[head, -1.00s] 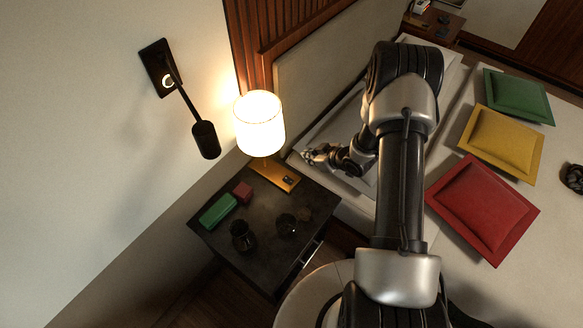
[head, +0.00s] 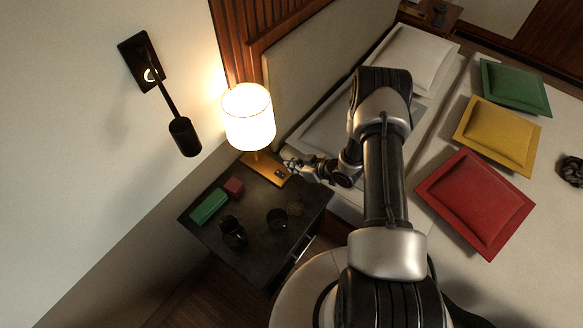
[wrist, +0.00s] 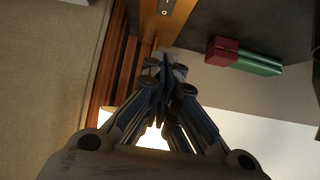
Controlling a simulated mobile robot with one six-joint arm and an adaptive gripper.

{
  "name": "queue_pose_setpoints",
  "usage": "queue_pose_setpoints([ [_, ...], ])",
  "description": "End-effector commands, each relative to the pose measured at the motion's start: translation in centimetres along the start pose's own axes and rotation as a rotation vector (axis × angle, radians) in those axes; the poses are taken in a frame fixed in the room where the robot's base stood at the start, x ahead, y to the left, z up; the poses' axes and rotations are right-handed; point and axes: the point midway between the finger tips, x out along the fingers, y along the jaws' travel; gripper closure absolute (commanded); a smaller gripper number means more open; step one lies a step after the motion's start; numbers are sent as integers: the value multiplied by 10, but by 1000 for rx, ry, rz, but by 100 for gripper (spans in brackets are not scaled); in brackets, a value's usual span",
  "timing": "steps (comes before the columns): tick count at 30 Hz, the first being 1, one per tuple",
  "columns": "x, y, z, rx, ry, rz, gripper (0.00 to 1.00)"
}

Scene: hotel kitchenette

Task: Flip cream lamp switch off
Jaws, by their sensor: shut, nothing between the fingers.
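The cream lamp (head: 248,117) is lit and stands upright on the dark nightstand. Its shade glows, and it also shows behind my fingers in the wrist view (wrist: 150,138). Its wooden base (head: 258,165) carries a small switch (head: 279,173) at the near right end. The switch plate (wrist: 164,11) shows at the top of the wrist view; which way the switch is tipped is too small to tell. My gripper (head: 290,165) is shut and empty, just right of the base's switch end. In the wrist view its fingertips (wrist: 167,62) meet below the switch plate; contact cannot be told.
On the nightstand (head: 262,245) lie a green box (head: 209,206) and a red box (head: 234,187), with dark cups (head: 233,232) nearer the front. A black wall lamp (head: 184,136) hangs at left. The bed with cushions (head: 477,203) is at right.

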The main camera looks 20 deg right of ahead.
Motion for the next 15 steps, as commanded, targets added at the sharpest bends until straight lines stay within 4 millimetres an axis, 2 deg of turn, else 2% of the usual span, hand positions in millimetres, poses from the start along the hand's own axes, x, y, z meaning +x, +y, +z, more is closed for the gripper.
queue_pose_setpoints([
  [1,13,-2,3,-3,-1,-4,100],
  [9,72,-1,3,-3,0,-2,100],
  [11,82,-1,4,0,0,-2,100],
  [15,94,-1,21,2,-1,-1,100],
])
